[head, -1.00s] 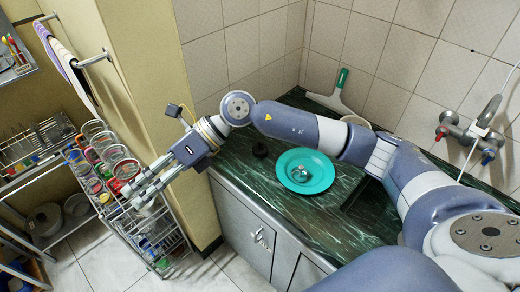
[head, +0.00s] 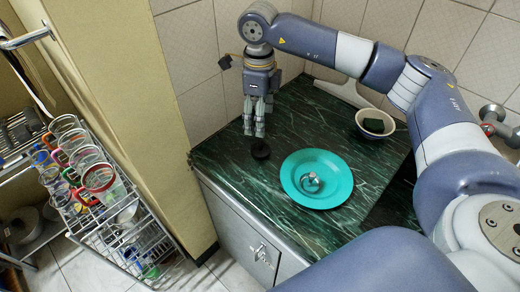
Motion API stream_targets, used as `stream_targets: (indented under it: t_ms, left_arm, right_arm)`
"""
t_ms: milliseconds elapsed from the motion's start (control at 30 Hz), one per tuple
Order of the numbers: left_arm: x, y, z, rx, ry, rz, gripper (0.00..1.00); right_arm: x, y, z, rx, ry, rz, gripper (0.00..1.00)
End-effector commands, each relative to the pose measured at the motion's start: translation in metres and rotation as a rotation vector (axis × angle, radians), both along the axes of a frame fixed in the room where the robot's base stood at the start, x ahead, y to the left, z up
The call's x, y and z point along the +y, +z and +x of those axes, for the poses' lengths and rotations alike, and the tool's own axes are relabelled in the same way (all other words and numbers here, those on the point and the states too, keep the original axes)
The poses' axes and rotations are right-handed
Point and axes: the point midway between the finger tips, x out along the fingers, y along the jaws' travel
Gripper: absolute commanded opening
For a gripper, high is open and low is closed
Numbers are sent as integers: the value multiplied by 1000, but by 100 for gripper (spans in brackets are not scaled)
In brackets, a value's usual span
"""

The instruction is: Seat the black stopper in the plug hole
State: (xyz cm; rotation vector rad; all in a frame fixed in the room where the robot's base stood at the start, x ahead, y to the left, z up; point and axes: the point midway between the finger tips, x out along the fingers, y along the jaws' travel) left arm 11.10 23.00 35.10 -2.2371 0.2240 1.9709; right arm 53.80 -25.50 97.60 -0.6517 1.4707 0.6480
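The black stopper (head: 260,150) is a small dark round piece on the green marble counter, left of the teal plate. My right gripper (head: 254,132) hangs fingers down just above and slightly left of the stopper in the picture. It looks open, with nothing between its fingers, and appears apart from the stopper. I cannot make out a plug hole. A dark recess (head: 385,207) right of the plate may be the sink edge, partly hidden by my arm. My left gripper is not in view.
The teal plate (head: 333,196) holds a small metallic object (head: 311,181). A bowl with a dark sponge (head: 375,123) and a white squeegee (head: 343,92) stand at the back. A tap (head: 492,120) is on the right wall. A rack of cups (head: 80,165) stands left of the counter.

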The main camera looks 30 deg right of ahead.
Motion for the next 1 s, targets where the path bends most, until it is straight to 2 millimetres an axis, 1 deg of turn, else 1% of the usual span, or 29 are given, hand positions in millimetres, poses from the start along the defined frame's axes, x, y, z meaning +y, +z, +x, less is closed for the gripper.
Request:
stream_targets:
  t_ms: [33,133,200,300,400,567,733,833,900,1000]
  left_arm:
    - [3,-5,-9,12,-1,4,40]
    - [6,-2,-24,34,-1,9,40]
    - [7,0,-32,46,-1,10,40]
    - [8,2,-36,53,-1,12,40]
    - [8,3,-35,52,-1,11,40]
    - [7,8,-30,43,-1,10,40]
    - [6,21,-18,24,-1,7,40]
    - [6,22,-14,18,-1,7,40]
    - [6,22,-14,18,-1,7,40]
    - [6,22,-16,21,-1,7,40]
  right_arm:
    - [-1,-6,0,1,-1,-1,67]
    - [-1,-16,-1,4,-2,-2,67]
    - [-1,-27,-1,6,-1,-2,67]
    - [-1,-42,-1,5,-2,-1,67]
    - [-1,-53,0,3,-2,0,67]
    - [-2,-64,0,3,-2,-1,67]
    - [-5,-88,0,5,-1,-1,67]
    - [-4,-102,1,2,-1,1,67]
    - [-5,-108,1,1,-1,0,67]
    - [-5,-111,1,1,0,1,67]
